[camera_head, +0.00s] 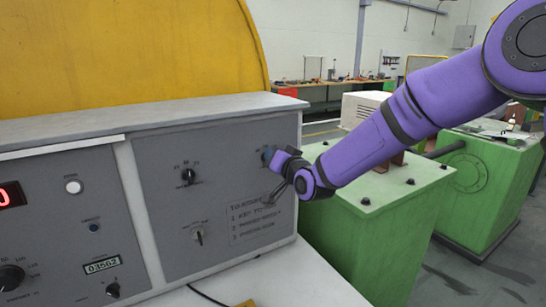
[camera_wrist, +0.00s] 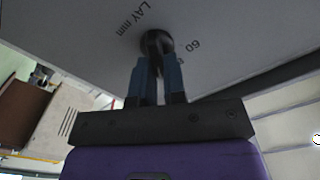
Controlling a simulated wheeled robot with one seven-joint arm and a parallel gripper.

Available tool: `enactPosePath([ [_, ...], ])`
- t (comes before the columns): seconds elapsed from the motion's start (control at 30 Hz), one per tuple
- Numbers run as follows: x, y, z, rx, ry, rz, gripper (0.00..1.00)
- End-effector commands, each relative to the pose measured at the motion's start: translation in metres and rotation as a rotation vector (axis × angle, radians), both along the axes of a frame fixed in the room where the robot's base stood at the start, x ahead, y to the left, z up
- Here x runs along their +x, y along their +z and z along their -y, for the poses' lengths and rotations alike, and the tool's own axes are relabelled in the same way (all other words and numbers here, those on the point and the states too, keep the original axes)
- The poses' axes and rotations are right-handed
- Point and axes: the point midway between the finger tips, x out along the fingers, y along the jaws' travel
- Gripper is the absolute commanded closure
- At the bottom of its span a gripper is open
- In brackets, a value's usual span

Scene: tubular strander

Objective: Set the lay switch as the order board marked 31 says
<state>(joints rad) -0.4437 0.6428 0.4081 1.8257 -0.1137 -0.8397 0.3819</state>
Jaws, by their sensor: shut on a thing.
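The lay switch is a round black knob (camera_wrist: 157,41) on a grey panel. In the wrist view "LAY mm" is printed beside it, and "60" shows on its other side. My gripper (camera_wrist: 157,62) is shut on this knob, with one blue finger on each side. The knob's pointer direction is hidden by the fingers. In the head view my gripper (camera_head: 268,157) is at the upper right of the grey panel (camera_head: 158,200), and it covers the knob there. I cannot make out an order board marked 31 in either view.
The same panel carries two other black knobs, an upper one (camera_head: 188,176) and a lower one (camera_head: 198,236), plus printed start steps (camera_head: 255,221). A left panel has a red display (camera_head: 10,195) and a counter (camera_head: 102,264). A green machine housing (camera_head: 375,215) stands close right.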

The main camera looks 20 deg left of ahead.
Motion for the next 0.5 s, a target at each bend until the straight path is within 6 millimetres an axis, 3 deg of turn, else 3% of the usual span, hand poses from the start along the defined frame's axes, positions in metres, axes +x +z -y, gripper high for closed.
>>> enactPosePath([
  [0.5, 0.0025, -0.0032, 0.0025, 0.153, -0.001, -0.182, 1.0],
])
